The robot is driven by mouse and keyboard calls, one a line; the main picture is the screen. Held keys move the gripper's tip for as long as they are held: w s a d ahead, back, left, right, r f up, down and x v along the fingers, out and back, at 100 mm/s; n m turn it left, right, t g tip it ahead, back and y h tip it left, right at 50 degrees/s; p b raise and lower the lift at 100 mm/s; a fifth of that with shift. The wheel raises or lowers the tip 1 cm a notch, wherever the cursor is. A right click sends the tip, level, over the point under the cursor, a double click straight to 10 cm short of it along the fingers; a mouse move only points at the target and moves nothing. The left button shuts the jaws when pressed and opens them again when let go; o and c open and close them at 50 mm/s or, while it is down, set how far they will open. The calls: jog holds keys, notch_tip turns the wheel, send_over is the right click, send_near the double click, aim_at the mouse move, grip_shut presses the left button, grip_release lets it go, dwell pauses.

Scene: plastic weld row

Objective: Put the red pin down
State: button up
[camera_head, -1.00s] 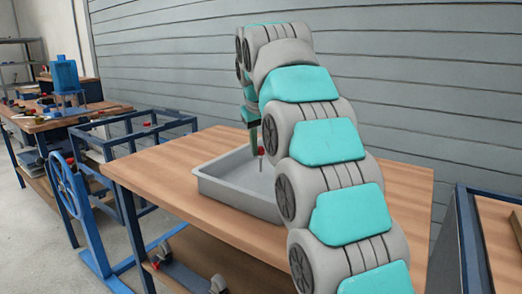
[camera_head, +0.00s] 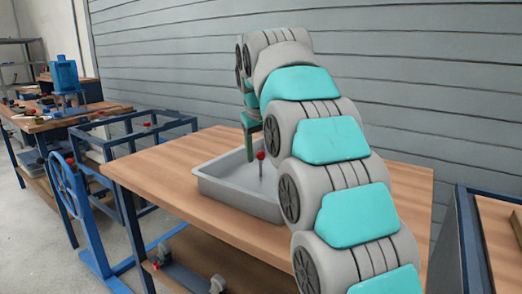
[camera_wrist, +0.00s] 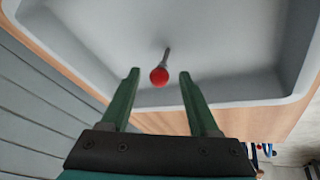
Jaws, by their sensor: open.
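The red pin (camera_head: 260,156) has a round red head on a thin grey shaft. It stands upright in the grey tray (camera_head: 235,207) on the wooden table. In the wrist view the red pin (camera_wrist: 160,75) shows beyond and between my fingertips, with clear space on both sides. My gripper (camera_wrist: 159,73) is open and holds nothing. In the head view my gripper (camera_head: 249,140) hangs over the tray, just left of the pin's head. My arm hides part of the tray's right side.
The wooden table (camera_head: 390,180) is bare around the tray. A blue frame with a wheel (camera_head: 75,200) stands at the left. Another workbench (camera_head: 500,235) is at the right edge. A grey slatted wall (camera_head: 330,50) runs behind the table.

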jog(key=p+v, duration=0.2)
jog(key=v, duration=0.5)
jog(key=shift+r, duration=0.4)
dwell(0.6)
